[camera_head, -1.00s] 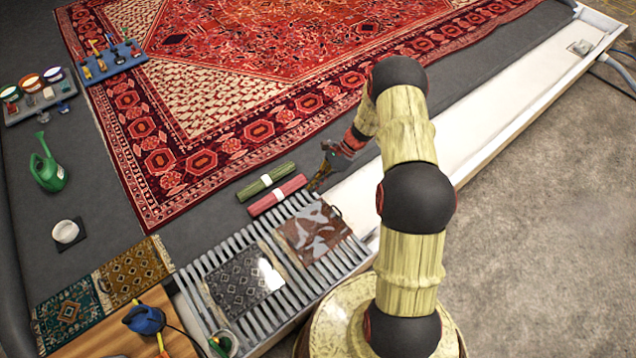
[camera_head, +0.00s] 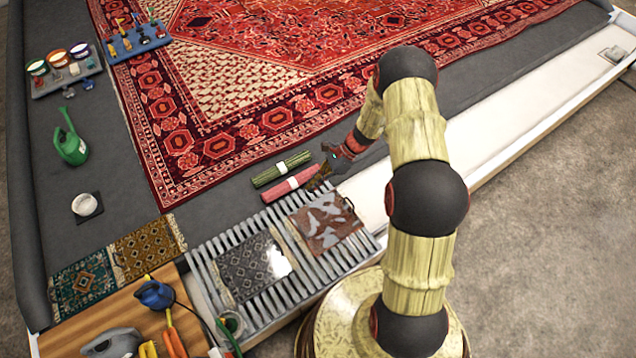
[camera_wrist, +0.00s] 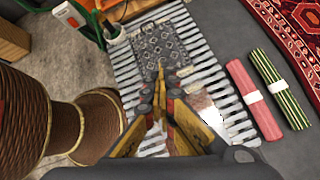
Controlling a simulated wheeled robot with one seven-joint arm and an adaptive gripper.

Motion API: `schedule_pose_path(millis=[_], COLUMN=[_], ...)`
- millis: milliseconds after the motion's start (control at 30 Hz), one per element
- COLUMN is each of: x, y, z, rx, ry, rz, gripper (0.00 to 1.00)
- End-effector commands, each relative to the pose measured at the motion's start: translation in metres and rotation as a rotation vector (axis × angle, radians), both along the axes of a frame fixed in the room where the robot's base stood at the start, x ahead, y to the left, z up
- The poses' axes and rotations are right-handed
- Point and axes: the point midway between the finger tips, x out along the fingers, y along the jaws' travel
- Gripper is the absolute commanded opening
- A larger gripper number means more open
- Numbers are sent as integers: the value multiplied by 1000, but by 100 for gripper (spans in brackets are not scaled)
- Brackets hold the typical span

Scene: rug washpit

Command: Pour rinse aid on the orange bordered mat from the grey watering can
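The grey watering can (camera_head: 115,343) stands on the wooden table at the bottom left of the head view, partly cut off by the edge. The mat with gold-orange edging (camera_head: 148,248) lies flat on the dark floor beyond the table, beside a teal mat (camera_head: 82,284). My gripper (camera_head: 322,178) is far to the right of both, above the near end of the rolled rugs and the slatted rack. In the wrist view its fingers (camera_wrist: 162,75) come together with nothing between them. The can and the gold-orange mat are not clearly visible there.
A slatted rack (camera_head: 205,290) holds a grey patterned mat (camera_head: 240,262) and a reddish patchy mat (camera_head: 325,222). Green and pink rolls (camera_head: 282,168) lie behind it. A blue can (camera_head: 153,294) is on the table (camera_head: 95,322). A green watering can (camera_head: 70,140) stands farther left.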

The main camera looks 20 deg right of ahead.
Motion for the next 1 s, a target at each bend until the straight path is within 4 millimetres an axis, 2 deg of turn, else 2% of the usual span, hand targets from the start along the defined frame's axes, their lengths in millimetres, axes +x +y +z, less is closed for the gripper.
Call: schedule_pose_path(millis=[1000], x=[-14], y=[69], z=[0], rx=[-2], ry=[0], rz=[0], gripper=[0])
